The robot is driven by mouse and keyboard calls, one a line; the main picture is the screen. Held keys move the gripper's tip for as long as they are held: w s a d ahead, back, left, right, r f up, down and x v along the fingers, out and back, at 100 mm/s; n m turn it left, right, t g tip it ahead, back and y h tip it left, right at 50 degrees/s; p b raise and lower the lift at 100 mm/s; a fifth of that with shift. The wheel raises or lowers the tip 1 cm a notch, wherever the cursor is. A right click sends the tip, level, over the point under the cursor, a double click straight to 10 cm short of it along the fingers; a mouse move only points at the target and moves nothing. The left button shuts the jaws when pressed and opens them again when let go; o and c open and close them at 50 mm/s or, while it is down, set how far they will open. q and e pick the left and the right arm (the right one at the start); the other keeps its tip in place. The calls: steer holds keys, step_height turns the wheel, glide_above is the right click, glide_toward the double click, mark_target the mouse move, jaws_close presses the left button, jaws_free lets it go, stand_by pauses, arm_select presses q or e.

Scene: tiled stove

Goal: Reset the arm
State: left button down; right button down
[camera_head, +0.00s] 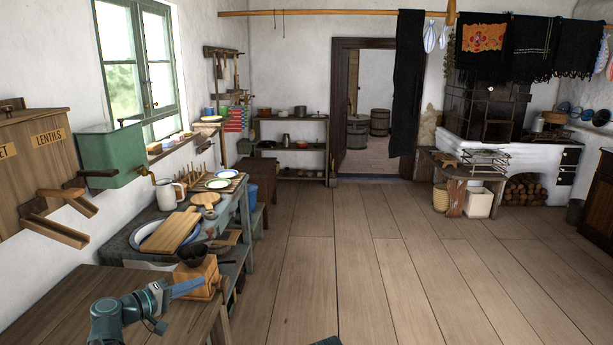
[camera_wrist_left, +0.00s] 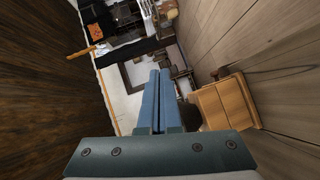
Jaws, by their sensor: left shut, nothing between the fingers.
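My left arm comes in at the lower left of the head view. My left gripper (camera_head: 188,286) is shut and empty, its blue fingers together and pointing right. It is above the wooden table at the near left, in front of a wooden box-shaped grinder (camera_head: 198,276) with a dark bowl on top. In the left wrist view the shut fingers (camera_wrist_left: 160,98) show in the middle, with the wooden grinder (camera_wrist_left: 225,103) to their right. I cannot tell whether the fingers touch it.
The near table (camera_head: 60,310) is mostly bare. Behind it a bench carries a cutting board (camera_head: 172,232), a white jug (camera_head: 166,194) and plates. A green cistern (camera_head: 110,157) and a lentils bin (camera_head: 50,150) hang on the left wall. The plank floor (camera_head: 320,260) is clear.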

arm_select(q)
steer(key=s+d+f+m+g+y+p, duration=0.1)
steer(key=s+d+f+m+g+p, duration=0.25)
steer(key=d, duration=0.65)
steer(key=s+d+f+m+g+y+p, duration=0.1)
steer(key=s+d+f+m+g, duration=0.3)
steer(key=s+d, duration=0.45)
steer(key=s+d+f+m+g+y+p, duration=0.1)
steer(key=s+d+m+g+y+p, duration=0.2)
steer(key=s+y, duration=0.6)
steer(key=shift+s+d+f+m+g+p, duration=0.45)
steer(key=shift+s+d+g, duration=0.6)
steer(key=shift+s, duration=1)
steer(key=shift+d+r, duration=0.1)
steer(key=shift+r, duration=0.05)
